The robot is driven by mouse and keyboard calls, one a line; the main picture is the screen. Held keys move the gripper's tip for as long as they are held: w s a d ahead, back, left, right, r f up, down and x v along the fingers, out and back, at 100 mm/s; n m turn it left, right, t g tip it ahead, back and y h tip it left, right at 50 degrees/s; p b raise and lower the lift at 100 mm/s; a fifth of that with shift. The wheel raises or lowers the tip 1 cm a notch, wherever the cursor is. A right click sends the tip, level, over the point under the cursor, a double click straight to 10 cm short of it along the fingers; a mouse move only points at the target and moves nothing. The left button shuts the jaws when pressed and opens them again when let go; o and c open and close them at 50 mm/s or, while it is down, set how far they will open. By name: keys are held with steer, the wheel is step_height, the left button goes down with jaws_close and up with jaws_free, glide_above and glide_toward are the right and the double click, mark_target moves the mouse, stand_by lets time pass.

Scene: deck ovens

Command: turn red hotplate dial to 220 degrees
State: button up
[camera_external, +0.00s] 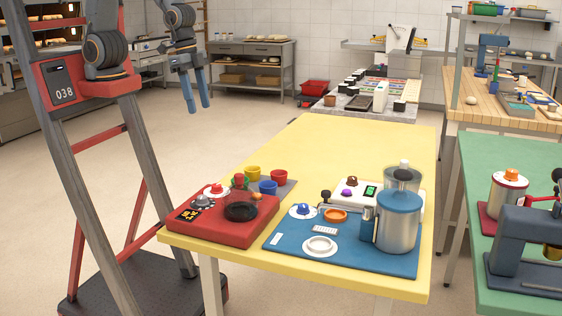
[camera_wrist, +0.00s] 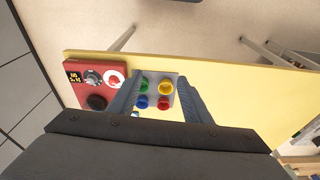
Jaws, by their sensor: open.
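The red hotplate (camera_external: 207,231) sits at the left end of the yellow table; it also shows at left in the wrist view (camera_wrist: 77,93). It has a dark round plate (camera_external: 240,211), a grey knob (camera_external: 203,201) beside a black display (camera_external: 188,215), and a red knob on a white disc (camera_external: 216,190). The display's orange digits are too small to read surely, and the knobs' settings cannot be told. My gripper (camera_external: 196,106) is open and empty, high above the floor beyond the table's left end. In the wrist view its fingers (camera_wrist: 158,82) point down around the cups, right of the hotplate.
Green, yellow, red and blue cups stand on a grey mat (camera_wrist: 152,77) beside the hotplate. A blue mat (camera_external: 345,262) with a metal canister (camera_external: 396,235) and several small items lies to the right. The yellow tabletop (camera_external: 345,145) is clear at the far end.

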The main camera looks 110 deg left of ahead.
steer(key=w+d+f+m+g+b, duration=0.1)
steer(key=w+d+f+m+b, duration=0.3)
steer(key=w+d+f+b, duration=0.35)
steer(key=m+g+b, duration=0.1)
steer(key=m+b, duration=0.1)
steer(key=m, duration=0.2)
glide_above(216, 185)
step_height(216, 185, down, 2)
steer(key=shift+f, duration=0.15)
steer(key=shift+f+p, duration=0.8)
steer(key=shift+f, duration=2.95)
steer(key=c, duration=1.1)
